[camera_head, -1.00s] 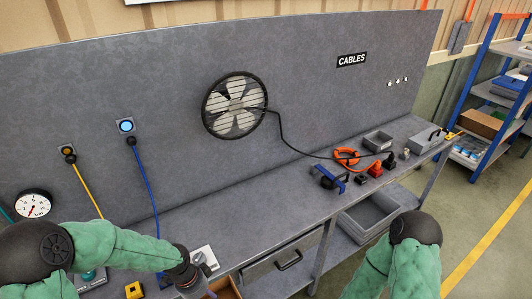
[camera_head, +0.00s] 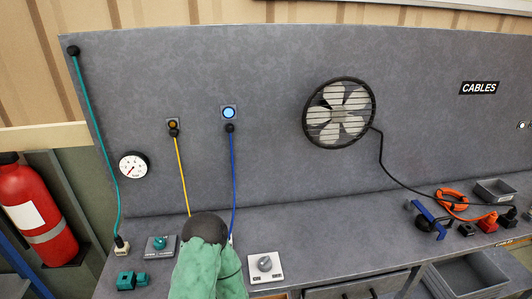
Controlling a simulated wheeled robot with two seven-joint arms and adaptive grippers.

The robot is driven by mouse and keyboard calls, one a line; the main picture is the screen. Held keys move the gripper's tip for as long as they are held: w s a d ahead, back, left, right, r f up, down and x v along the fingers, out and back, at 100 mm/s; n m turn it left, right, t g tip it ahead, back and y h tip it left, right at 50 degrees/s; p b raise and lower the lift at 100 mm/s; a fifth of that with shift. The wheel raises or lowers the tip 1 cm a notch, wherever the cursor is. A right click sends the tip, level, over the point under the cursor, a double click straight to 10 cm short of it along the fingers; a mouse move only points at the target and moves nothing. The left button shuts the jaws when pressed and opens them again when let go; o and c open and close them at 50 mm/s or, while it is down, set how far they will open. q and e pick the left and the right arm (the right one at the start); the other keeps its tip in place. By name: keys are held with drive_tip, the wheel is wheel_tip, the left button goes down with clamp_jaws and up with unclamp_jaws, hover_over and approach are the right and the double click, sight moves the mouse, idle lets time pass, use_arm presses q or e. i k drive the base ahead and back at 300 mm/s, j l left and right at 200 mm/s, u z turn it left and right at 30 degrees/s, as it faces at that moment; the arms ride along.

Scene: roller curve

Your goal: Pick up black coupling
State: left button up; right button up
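I cannot tell for certain which black piece is the coupling. A black connector (camera_head: 508,219) lies at the right end of the bench, by the end of the black cable from the fan. A small black block (camera_head: 466,230) sits to its left. A black piece with a blue bar (camera_head: 430,218) lies further left. One of my arms, with a green sleeve and black joint, covers the bench's left-middle front. Neither gripper shows, and no gripper is seen near the black pieces.
A red plug (camera_head: 488,221) and orange cable coil (camera_head: 452,198) lie among the black pieces. A grey bin (camera_head: 494,191) stands behind. A white plate with a knob (camera_head: 265,267) and teal parts (camera_head: 132,281) are at the left. The middle bench is clear. A fire extinguisher (camera_head: 35,217) stands left.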

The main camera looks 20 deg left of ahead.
sight(119, 242)
drive_tip(key=u, duration=2.1)
